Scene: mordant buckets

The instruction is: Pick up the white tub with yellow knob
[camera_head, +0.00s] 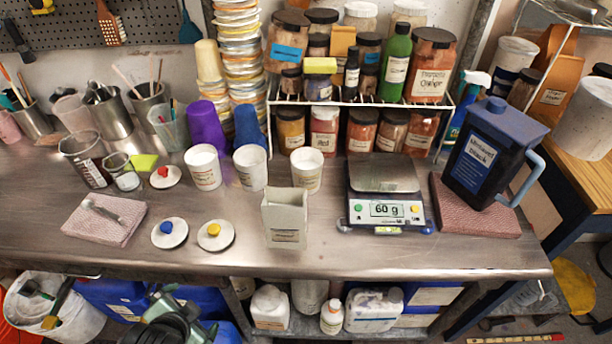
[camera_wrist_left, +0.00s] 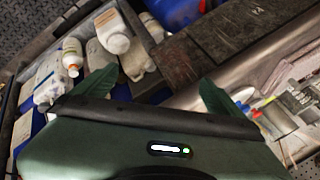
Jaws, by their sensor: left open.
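A flat white round piece with a yellow knob (camera_head: 215,235) lies on the metal worktop near its front edge; it looks like a lid or shallow tub. A similar white piece with a blue knob (camera_head: 169,233) lies just left of it, and one with a red knob (camera_head: 164,177) lies farther back. My left gripper (camera_head: 172,306) is below the worktop's front edge, apart from these pieces. In the left wrist view its green fingers (camera_wrist_left: 158,82) are spread with nothing held between them. My right gripper is not in view.
A white rectangular container (camera_head: 285,219) stands right of the yellow-knob piece. A folded pink cloth (camera_head: 104,218) lies to the left. White cups (camera_head: 250,167) stand behind. A scale (camera_head: 386,214) reads 60 g. Bottles (camera_head: 376,308) fill the shelf below the worktop.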

